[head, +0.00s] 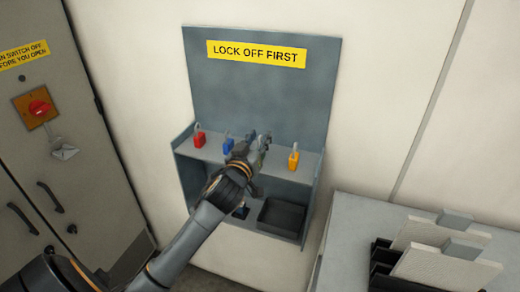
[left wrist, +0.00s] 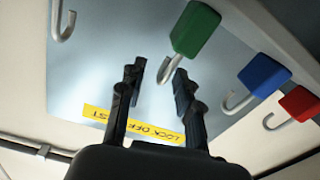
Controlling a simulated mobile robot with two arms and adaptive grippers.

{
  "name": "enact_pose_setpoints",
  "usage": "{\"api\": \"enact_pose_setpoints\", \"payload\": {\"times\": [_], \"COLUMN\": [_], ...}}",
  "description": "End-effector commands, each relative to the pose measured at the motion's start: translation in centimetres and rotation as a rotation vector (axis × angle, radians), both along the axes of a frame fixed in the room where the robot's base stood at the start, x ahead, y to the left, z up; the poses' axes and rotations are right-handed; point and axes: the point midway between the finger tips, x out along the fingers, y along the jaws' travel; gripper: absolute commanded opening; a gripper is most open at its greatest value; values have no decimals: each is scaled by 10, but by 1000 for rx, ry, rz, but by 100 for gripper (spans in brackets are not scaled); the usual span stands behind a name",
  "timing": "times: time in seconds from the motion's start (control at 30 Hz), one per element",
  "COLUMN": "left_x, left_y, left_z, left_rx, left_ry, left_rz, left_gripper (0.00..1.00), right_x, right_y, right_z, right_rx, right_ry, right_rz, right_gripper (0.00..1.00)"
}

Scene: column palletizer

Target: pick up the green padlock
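The green padlock (left wrist: 196,30) shows in the left wrist view, which sees the scene upside down. Its hooked grey shackle reaches toward my left gripper (left wrist: 158,74). The two fingers are apart, with the shackle's end near the right-hand fingertip; I cannot tell whether they touch. In the head view my left gripper (head: 259,143) is over the shelf and hides the green padlock. The right gripper is not in view.
On the shelf (head: 213,152) stand a red padlock (head: 200,140) and blue padlock (head: 228,146) left of the gripper, and a yellow-orange padlock (head: 293,160) right. A black tray (head: 283,216) sits below. A grey cabinet (head: 352,235) with document holders stands right.

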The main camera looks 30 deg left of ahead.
Motion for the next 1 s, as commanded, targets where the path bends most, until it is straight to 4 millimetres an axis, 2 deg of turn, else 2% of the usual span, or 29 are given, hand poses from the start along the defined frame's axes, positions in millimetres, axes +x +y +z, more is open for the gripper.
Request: {"api": "enact_pose_setpoints", "payload": {"times": [0.1, 0.33, 0.5, 1.0], "left_x": [7, 8, 8, 7], "left_y": [2, 2, 2, 1], "left_z": [0, -1, -1, -1], "left_rx": [-1, 0, 0, -1], "left_ry": [2, 1, 1, 1], "left_rz": [0, -1, 0, -1], "left_gripper": [34, 34, 0, 0], "right_x": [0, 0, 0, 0], "right_y": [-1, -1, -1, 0], "right_z": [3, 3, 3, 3], "right_rx": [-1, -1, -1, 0], "right_ry": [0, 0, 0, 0], "right_rz": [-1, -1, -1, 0], "right_gripper": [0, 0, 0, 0]}}
